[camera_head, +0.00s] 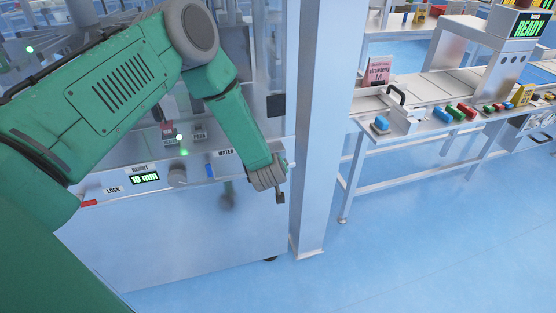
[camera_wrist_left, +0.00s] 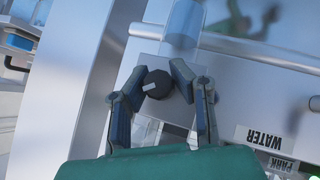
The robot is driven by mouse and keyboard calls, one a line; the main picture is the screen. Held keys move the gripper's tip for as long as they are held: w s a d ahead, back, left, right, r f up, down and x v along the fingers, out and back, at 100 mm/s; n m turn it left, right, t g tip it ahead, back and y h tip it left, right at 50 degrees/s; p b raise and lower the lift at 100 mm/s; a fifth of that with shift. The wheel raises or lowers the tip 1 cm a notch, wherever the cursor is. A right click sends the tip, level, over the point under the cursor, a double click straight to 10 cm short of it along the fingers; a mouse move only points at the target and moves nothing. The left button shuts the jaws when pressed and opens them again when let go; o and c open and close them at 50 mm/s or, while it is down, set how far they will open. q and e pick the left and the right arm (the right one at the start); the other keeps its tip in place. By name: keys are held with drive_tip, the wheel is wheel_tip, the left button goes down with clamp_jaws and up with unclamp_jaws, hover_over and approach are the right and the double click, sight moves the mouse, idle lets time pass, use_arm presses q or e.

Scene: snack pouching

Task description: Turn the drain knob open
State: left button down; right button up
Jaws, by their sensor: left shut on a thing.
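The drain knob (camera_wrist_left: 155,86) is a dark round knob with a pale pointer mark, on a metal plate in the left wrist view. The two fingers of my left gripper (camera_wrist_left: 159,76) stand on either side of it and are shut on it. In the head view my left gripper (camera_head: 272,182) is at the right end of the machine's front, beside the WATER label (camera_head: 226,153). There the knob is hidden by the gripper. My right gripper is in neither view.
A white upright post (camera_head: 320,120) stands just right of my left gripper. The machine's panel holds a red LOCK lever (camera_head: 89,203), a 10 mm display (camera_head: 144,178) and a grey knob (camera_head: 178,177). A bench (camera_head: 410,139) with a pink strawberry pouch (camera_head: 378,72) stands right.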

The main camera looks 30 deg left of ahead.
use_arm(q)
drive_tip(key=shift+w+a+r+m+g+y+p, duration=0.2)
drive_tip(key=shift+w+r+m+g+y+p, duration=0.1)
drive_tip(key=shift+r+m+g+y+p, duration=0.15)
drive_tip(key=shift+m+g+y+p, duration=0.25)
drive_tip(key=shift+g+y+p, duration=0.1)
drive_tip(key=shift+g+y, duration=0.15)
drive_tip(key=shift+f+m+g+y, duration=0.1)
drive_tip(key=shift+m+g+y, duration=0.55)
drive_tip(key=shift+g, duration=0.3)
drive_tip(key=c, duration=1.3)
unclamp_jaws()
drive_tip(key=shift+c, duration=0.2)
drive_tip(key=shift+s+d+f, duration=0.1)
drive_tip(key=shift+s, duration=0.05)
